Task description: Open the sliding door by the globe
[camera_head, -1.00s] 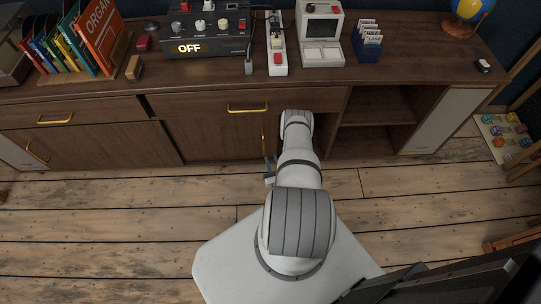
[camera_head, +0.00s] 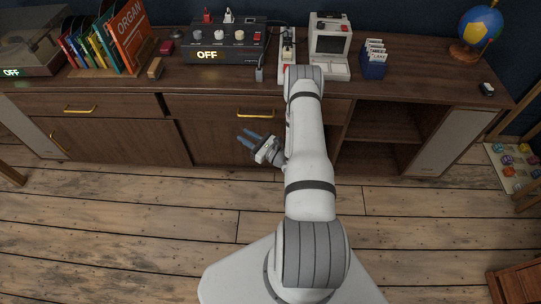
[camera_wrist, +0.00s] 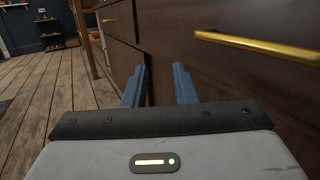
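The globe (camera_head: 481,24), blue and yellow on a wooden stand, is on the right end of the cabinet top. Below it, a plain light grey panel (camera_head: 447,135) closes the right end of the cabinet front, beside open shelves. I cannot tell for sure whether this panel is the sliding door; no handle shows on it. My gripper (camera_head: 243,135) is well left of it, in front of the brown middle door under a drawer. Its blue fingers are apart and empty, also in the wrist view (camera_wrist: 160,85). A brass bar handle (camera_wrist: 255,44) is right of the fingers there.
The cabinet top (camera_head: 420,80) holds a control box (camera_head: 213,42), a small computer (camera_head: 329,45), a card box (camera_head: 375,60) and books (camera_head: 125,35). Open shelves (camera_head: 385,122) lie right of my arm. The wooden floor in front is mostly clear.

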